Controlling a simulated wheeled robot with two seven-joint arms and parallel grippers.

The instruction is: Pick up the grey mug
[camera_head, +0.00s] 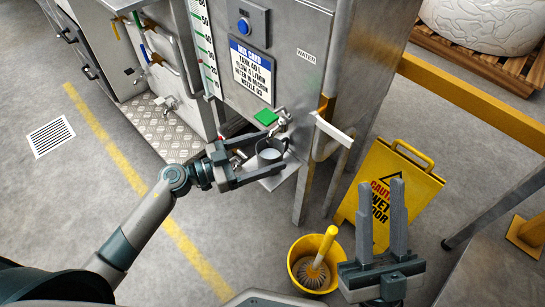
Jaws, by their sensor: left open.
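The grey mug (269,154) stands on a small metal shelf (291,169) at the front of the steel water cabinet, below a tap (281,121). My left gripper (279,149) is open, with one finger on the far side of the mug and one on the near side. The mug is between the fingers; I cannot tell whether either touches it. The fingers hide part of the mug. My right gripper (381,185) is open and empty at the lower right, in front of the yellow sign.
The steel cabinet (288,60) rises behind the shelf. A yellow wet-floor sign (415,185) and a yellow bucket with a brush (299,252) stand to the right. A yellow rail (470,98) crosses the right side.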

